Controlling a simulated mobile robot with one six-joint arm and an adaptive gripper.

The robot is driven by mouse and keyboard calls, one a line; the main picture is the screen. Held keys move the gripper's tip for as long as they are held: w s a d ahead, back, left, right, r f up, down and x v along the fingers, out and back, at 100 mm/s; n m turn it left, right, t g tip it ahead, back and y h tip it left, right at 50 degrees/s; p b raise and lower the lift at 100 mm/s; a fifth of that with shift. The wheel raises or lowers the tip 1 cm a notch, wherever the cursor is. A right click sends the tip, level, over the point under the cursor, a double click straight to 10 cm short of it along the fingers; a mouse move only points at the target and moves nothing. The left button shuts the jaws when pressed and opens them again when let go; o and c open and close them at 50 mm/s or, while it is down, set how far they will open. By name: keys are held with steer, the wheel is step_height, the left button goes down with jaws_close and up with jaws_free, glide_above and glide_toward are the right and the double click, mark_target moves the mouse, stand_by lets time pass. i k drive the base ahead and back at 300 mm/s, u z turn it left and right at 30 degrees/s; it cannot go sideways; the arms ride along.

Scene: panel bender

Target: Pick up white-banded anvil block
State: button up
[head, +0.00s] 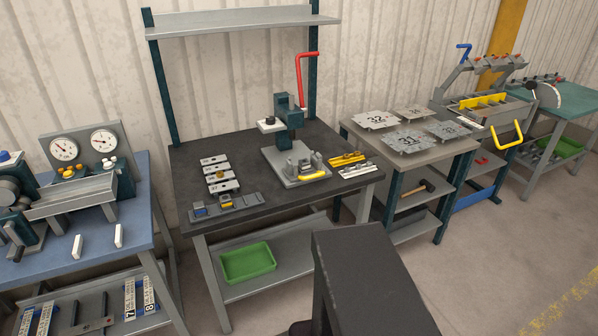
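In the head view, a small pale block with white on it (355,171) lies on the dark-topped middle bench, right of the press. It looks like the white-banded anvil block, but it is too small to make out the band clearly. A similar yellow-marked block (347,159) lies just behind it. The hand press (297,165) with a red lever stands to their left. My gripper is not in view; a dark part of my own body fills the bottom centre.
Several light plates (218,172) and a grey holder (226,206) lie on the bench's left. A green bin (248,262) sits on its lower shelf. Numbered sheet plates (407,139) cover the right-hand table. The left blue bench (100,262) carries gauges. Floor at lower right is clear.

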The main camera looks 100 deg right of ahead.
mark_target(304, 164)
steer(key=i, duration=1)
steer(key=z, duration=4.8)
steer(key=i, duration=0.2)
steer(key=u, duration=1.6)
